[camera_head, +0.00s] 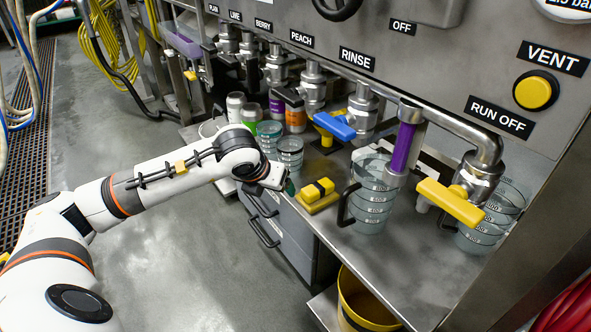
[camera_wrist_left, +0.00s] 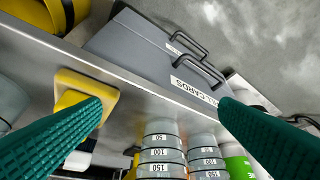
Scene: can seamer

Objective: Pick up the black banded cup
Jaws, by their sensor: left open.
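Two clear graduated cups with dark bands stand side by side on the steel counter; I cannot tell which one the task names. The nearer cup (camera_head: 290,153) shows in the left wrist view (camera_wrist_left: 162,152) between my finger lines, below centre. The other cup (camera_head: 268,134) stands just left of it, and right of it in the left wrist view (camera_wrist_left: 205,157). My left gripper (camera_wrist_left: 162,106) is open and empty, its teal fingers wide apart, on the counter's front side, apart from both cups. In the head view its fingers are mostly hidden behind my wrist. My right gripper is not in view.
Cans, including a green one (camera_wrist_left: 239,166), stand beyond. A large handled jug (camera_head: 372,195) stands right. Valves with blue (camera_head: 335,126) and yellow (camera_head: 450,202) levers overhang the counter.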

